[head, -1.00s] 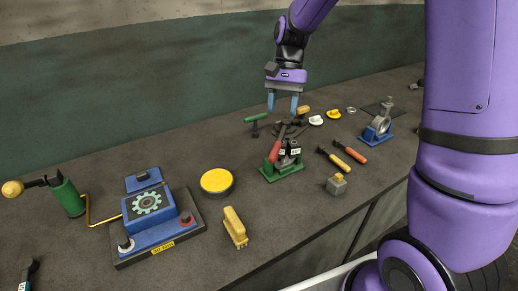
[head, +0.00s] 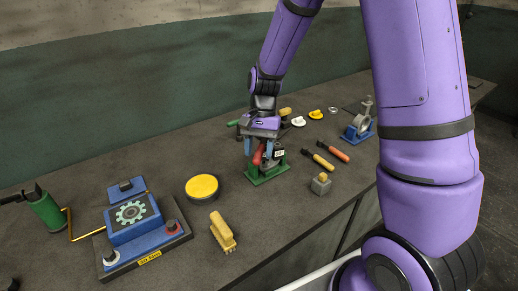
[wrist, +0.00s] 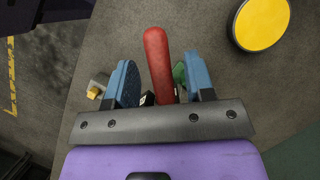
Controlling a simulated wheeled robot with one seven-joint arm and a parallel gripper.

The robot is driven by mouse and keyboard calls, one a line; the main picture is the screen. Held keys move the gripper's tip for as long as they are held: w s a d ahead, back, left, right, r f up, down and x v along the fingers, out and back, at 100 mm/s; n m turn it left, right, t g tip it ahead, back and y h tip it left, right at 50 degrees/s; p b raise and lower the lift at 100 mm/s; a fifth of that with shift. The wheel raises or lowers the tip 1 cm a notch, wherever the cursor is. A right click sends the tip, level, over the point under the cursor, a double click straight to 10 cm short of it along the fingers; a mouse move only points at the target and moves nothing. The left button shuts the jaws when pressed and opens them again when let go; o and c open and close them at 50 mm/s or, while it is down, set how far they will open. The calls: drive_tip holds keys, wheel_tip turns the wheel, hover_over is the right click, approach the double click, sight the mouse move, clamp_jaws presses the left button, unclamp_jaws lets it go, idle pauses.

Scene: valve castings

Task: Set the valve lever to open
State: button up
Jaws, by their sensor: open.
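The valve lever with a red handle (wrist: 158,65) shows in the wrist view between the two blue fingers of my gripper (wrist: 160,85). In the head view the red handle (head: 258,154) slants up from the valve on its green base (head: 268,174). My gripper (head: 260,148) is open, with its fingers lowered on either side of the handle. I cannot tell if a finger touches it. The valve body and its position labels are mostly hidden behind my gripper.
A blue gear box (head: 135,215) stands farther left. Screwdrivers (head: 318,160), a grey block (head: 321,184) and a blue-based casting (head: 358,132) are to the right.

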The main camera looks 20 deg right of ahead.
clamp_jaws()
drive_tip(key=s+d+n+h, duration=0.2)
drive_tip(key=d+n+h, duration=0.1)
drive_tip(key=d+n, duration=0.6)
drive_tip(key=shift+s+d+n+g+h, duration=0.2)
drive_tip(key=shift+d+n+g+h, duration=0.15)
drive_tip(key=shift+d, duration=0.75)
unclamp_jaws()
drive_tip(key=shift+d, duration=0.1)
